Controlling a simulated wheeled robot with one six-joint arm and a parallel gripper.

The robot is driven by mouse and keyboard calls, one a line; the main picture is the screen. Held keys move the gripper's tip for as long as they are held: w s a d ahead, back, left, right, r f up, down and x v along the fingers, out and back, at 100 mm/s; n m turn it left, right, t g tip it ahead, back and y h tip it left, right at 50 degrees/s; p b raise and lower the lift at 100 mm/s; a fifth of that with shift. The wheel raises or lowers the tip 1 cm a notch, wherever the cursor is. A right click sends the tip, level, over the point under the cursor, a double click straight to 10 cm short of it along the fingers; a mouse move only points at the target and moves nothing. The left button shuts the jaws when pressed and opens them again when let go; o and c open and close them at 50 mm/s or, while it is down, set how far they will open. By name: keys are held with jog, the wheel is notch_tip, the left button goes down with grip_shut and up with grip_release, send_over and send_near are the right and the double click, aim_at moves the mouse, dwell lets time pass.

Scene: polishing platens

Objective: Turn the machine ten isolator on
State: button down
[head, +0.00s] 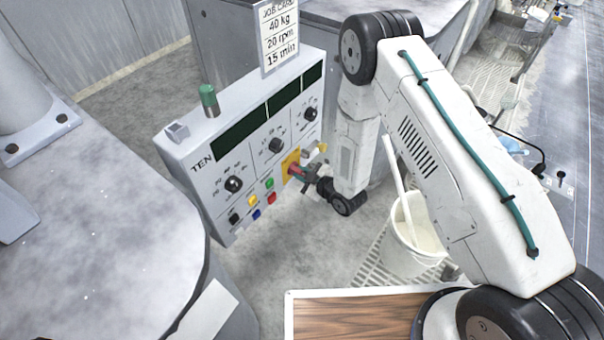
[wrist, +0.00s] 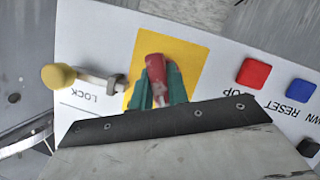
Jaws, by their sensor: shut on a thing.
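The machine ten control panel (head: 215,153) is a white box marked TEN, at the centre left of the head view. Its isolator is a red handle (wrist: 155,75) on a yellow plate (wrist: 185,55), and the plate also shows in the head view (head: 286,164). My gripper (wrist: 158,92) is at the isolator, with its teal fingers shut on the red handle, one on each side. In the wrist view the handle points roughly along the plate's long side. The handle's lower end is hidden between the fingers. The isolator's markings cannot be read.
A yellow-tipped lock pin (wrist: 60,77) is beside the plate, near the word LOCK. Red (wrist: 253,72) and blue (wrist: 300,92) buttons are on the other side. Black knobs (head: 276,145) sit above. A white bucket (head: 412,245) stands on the floor grating, right of the panel.

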jog(key=m+g+y, duration=0.1)
jog(key=m, duration=0.1)
jog(key=shift+m, duration=0.3)
jog(key=shift+w+m+g+y, duration=0.1)
jog(key=shift+m+g+y, duration=0.4)
jog(key=shift+m+g, duration=0.6)
jog(key=m+g+y, duration=0.1)
jog(key=m, duration=0.1)
jog(key=shift+m, duration=0.3)
jog(key=shift+m+g+y, duration=0.4)
jog(key=shift+m+y, duration=0.4)
jog(key=shift+m, duration=0.5)
jog(key=c, duration=1.4)
grip_release()
jog(key=shift+o, duration=0.2)
jog(key=shift+d, duration=0.1)
